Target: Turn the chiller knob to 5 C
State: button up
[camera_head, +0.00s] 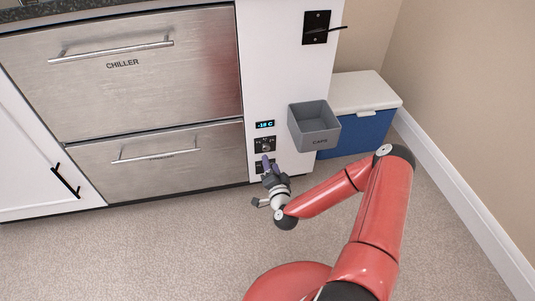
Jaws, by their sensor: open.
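A narrow white panel stands right of the steel drawers and carries a small lit display (265,125) that seems to read -18 C. Below it is a dark control plate with a knob (265,145) and tiny marks I cannot read. A second dark plate (258,168) lies lower, partly hidden by my gripper. I cannot tell which control is the chiller knob. My gripper (267,161) is open, its fingers pointing up at the panel, just below the upper knob. Whether it touches anything is unclear. The upper drawer (150,85) is labelled CHILLER and is shut.
A black plate with a lever (316,27) is higher up. A blue cooler with a white lid (365,92) stands at right. The lower drawer (150,160) is shut. Carpet at left is clear.

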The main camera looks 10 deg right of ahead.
aim_at(266, 149)
jog(key=w, duration=0.6)
jog(key=shift+w, duration=0.1)
jog(key=shift+c, duration=0.2)
jog(key=c, duration=0.9)
